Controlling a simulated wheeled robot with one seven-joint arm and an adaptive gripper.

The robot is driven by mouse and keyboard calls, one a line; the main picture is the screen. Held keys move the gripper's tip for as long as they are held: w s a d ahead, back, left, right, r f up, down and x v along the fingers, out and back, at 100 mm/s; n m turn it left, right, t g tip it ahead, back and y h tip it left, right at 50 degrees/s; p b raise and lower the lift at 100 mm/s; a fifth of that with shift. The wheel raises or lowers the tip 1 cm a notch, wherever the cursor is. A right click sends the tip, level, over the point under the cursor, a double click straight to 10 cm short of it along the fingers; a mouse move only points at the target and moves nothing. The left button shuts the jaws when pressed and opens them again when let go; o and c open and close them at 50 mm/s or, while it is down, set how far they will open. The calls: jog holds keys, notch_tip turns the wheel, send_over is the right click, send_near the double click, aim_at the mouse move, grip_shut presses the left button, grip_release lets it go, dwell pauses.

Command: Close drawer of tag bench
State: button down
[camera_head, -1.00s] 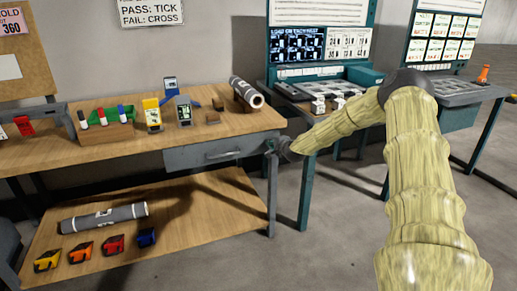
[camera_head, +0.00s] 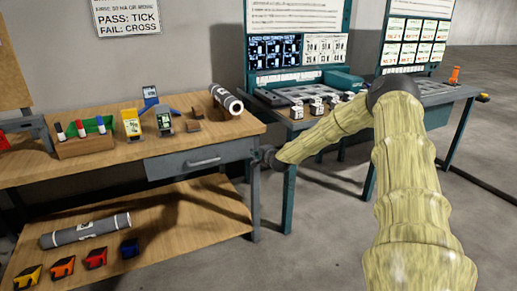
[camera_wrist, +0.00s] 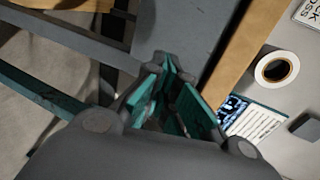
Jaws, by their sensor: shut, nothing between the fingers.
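The tag bench (camera_head: 90,163) has a wooden top, and a grey drawer (camera_head: 180,168) with a bar handle (camera_head: 203,161) sits under its right part. The drawer front looks about level with the bench's front edge; I cannot tell if a small gap is left. My gripper (camera_head: 262,155) is at the drawer's right end, by the bench leg, its fingers mostly hidden in the head view. In the wrist view my gripper (camera_wrist: 170,72) is shut and empty, its green-lined fingers pointing at a grey panel (camera_wrist: 188,32), likely the drawer front. I cannot tell whether they touch it.
A grey roll (camera_head: 227,101), a marker box (camera_head: 84,143) and handheld testers (camera_head: 165,122) stand on the bench. Another roll (camera_head: 86,231) and several coloured blocks (camera_head: 96,258) lie on the lower shelf. A teal bench (camera_head: 300,110) stands behind my arm.

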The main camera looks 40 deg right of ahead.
jog(key=p+v, duration=0.1)
jog(key=v, duration=0.8)
jog(key=shift+s+a, duration=0.15)
jog(key=shift+a, duration=0.05)
